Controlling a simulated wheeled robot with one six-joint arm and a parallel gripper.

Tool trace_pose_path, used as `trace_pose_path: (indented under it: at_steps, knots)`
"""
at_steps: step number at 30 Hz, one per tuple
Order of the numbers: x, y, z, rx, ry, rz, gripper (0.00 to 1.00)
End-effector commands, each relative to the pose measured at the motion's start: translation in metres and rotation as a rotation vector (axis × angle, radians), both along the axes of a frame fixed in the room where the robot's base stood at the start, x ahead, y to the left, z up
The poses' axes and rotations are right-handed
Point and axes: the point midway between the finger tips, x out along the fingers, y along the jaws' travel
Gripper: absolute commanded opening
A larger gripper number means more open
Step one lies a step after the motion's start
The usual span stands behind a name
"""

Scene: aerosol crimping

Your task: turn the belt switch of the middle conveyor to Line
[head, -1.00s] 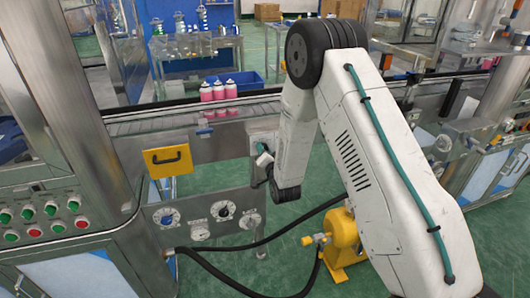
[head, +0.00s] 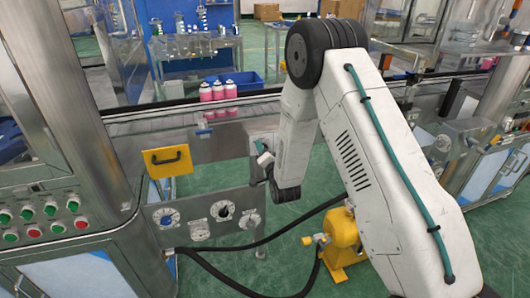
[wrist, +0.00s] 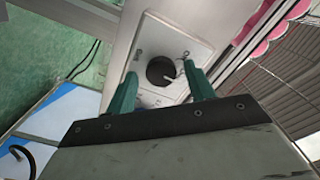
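The belt switch (wrist: 160,70) is a round black knob on a pale square plate, seen in the wrist view. A small light lever or pointer shows beside it, and letters on the plate are too small to read. My gripper (wrist: 159,77) is open, with one teal finger on each side of the knob. Gaps show between the fingers and the knob; I cannot tell how deep the fingers reach. In the head view my gripper (head: 262,156) is at the front face of the conveyor (head: 222,143), and the knob cannot be made out there.
Pink cans (head: 218,92) stand on the conveyor belt. A yellow panel with a black handle (head: 168,161) and a dial plate (head: 208,216) are left of my gripper. A yellow pump (head: 342,232) with black hoses stands on the green floor below.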

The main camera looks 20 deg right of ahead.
Motion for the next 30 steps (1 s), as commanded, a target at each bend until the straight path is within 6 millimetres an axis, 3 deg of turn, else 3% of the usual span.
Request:
trace_pose_path:
  at_steps: [8,21,30]
  knots:
    - [-0.005,0.001,0.000,0.000,0.000,0.001,0.54]
    - [-0.070,0.000,0.000,-0.001,0.000,0.000,0.54]
    - [-0.078,-0.001,0.000,0.000,0.000,0.000,0.54]
